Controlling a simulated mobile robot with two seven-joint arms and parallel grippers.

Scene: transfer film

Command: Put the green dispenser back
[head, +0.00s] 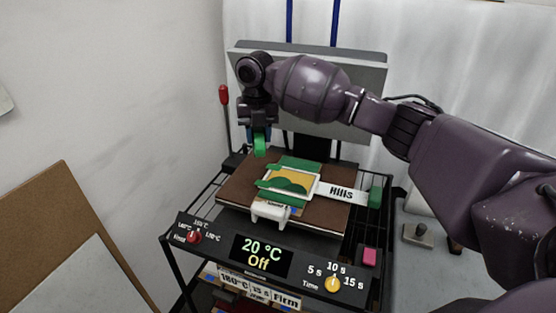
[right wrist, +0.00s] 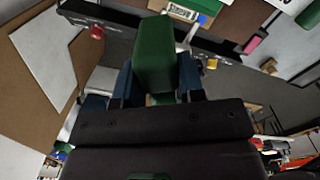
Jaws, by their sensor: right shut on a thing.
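My right gripper (head: 259,134) is above the left back part of the brown press plate (head: 235,190), pointing down. It is shut on a green block-shaped thing, the green dispenser (head: 260,146). In the right wrist view the green dispenser (right wrist: 154,55) sits between my blue fingers (right wrist: 160,85). The dispenser looks raised above the plate; the exact gap is hard to tell. My left gripper is not in view.
A framed picture piece (head: 290,181) with green strips lies on the plate, with a white "Hills" label (head: 342,193) and another green block (head: 375,191) at right. The front panel (head: 262,255) reads 20 °C, Off. A red-knobbed lever (head: 224,95) stands left. Brown boards (head: 55,220) lean at left.

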